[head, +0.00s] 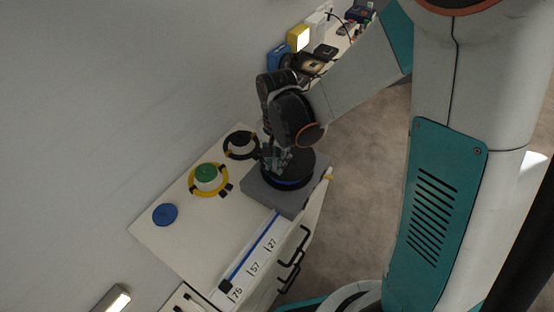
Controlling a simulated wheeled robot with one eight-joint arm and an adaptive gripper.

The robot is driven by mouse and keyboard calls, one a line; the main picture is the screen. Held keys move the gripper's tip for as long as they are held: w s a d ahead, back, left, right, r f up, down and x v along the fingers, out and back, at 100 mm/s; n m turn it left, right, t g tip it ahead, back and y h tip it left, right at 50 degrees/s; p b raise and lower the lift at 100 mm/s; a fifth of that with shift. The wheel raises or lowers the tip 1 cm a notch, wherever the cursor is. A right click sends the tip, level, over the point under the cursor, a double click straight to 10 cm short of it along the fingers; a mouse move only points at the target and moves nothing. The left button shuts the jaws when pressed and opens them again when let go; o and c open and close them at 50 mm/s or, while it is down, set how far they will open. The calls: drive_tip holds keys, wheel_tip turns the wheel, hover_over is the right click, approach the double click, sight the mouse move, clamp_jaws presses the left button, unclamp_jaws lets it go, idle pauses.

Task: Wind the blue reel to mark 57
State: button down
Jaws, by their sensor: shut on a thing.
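The blue reel (291,184), dark on top with a blue band around its side, sits on a grey block (263,193) on the cabinet top. A blue strip (252,250) runs from the block to a black piece (225,286) at its lower end. Beside the strip are the marks 27 (272,244), 57 (254,267) and 76 (237,293). The black piece lies beside mark 76, beyond mark 57 from the reel. My gripper (272,162) reaches down onto the reel's left side and is shut on it. The exact grip point is partly hidden.
On the cabinet top (185,243) are a blue disc (165,214), a yellow ring with a green centre (206,176) and a black ring (241,145). Dark handles (291,262) stick out at the front. Several small items stand on the far surface.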

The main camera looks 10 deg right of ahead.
drive_tip(key=w+m, duration=0.1)
drive_tip(key=m, duration=0.1)
drive_tip(key=w+a+m, duration=0.1)
drive_tip(key=m, duration=0.1)
drive_tip(key=shift+a, duration=0.1)
drive_tip(key=w+m, duration=0.1)
drive_tip(key=m, duration=0.1)
drive_tip(key=w+m, duration=0.1)
drive_tip(key=m, duration=0.1)
drive_tip(key=shift+a+m+b, duration=0.15)
drive_tip(key=shift+m+b, duration=0.2)
drive_tip(key=shift+m, duration=0.05)
drive_tip(key=m, duration=0.1)
drive_tip(key=w+m, duration=0.1)
drive_tip(key=m, duration=0.1)
drive_tip(key=w+m, duration=0.1)
drive_tip(key=shift+w+d, duration=0.1)
drive_tip(key=shift+d, duration=0.15)
drive_tip(key=shift+w+d+m, duration=0.3)
drive_tip(key=shift+w+m, duration=0.15)
drive_tip(key=shift+m, duration=0.7)
drive_tip(key=shift+w+d+m, duration=0.25)
drive_tip(key=shift+w+m, duration=0.15)
drive_tip(key=shift+m, duration=0.75)
drive_tip(key=c, duration=1.4)
unclamp_jaws()
drive_tip(key=shift+c, duration=0.2)
